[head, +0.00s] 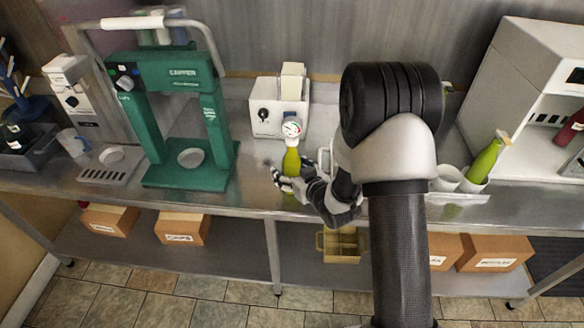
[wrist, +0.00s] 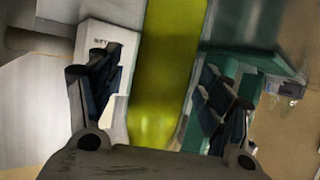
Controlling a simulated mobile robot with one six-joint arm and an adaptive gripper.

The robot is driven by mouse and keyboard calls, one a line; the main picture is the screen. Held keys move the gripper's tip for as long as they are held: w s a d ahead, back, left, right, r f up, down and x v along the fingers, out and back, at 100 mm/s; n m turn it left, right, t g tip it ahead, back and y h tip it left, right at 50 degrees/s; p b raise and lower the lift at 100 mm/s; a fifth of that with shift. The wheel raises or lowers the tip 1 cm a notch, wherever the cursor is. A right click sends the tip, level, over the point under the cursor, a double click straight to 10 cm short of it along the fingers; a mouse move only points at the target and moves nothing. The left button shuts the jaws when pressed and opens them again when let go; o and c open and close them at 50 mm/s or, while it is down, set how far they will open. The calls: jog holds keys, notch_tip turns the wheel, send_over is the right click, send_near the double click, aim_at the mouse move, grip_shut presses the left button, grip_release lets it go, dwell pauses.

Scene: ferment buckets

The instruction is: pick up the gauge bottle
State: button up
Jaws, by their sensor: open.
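The gauge bottle (head: 291,161) is yellow-green with a round white dial on top, and stands upright on the steel counter in the head view. In the wrist view the bottle (wrist: 165,70) fills the middle, running from the top edge down between the fingers. My gripper (head: 288,182) is at the bottle's lower part, with its fingers around it. In the wrist view my gripper's fingers (wrist: 160,100) are open on either side of the bottle, with gaps showing beside it. The top of the bottle is out of the wrist view.
A green press frame (head: 147,122) stands to the left. A white toaster-like box (head: 268,113) is just behind the bottle. Another green bottle (head: 484,160) lies tilted in a white cup at right, by a large white machine (head: 510,90). The counter's front edge is close to my gripper.

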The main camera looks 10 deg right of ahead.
aim_at(292, 118)
jog(key=shift+c, duration=0.3)
jog(key=c, duration=1.6)
jog(key=shift+r, duration=0.1)
grip_shut()
jog(key=shift+r, duration=0.1)
notch_tip(292, 118, up, 20)
jog(key=p, duration=0.6)
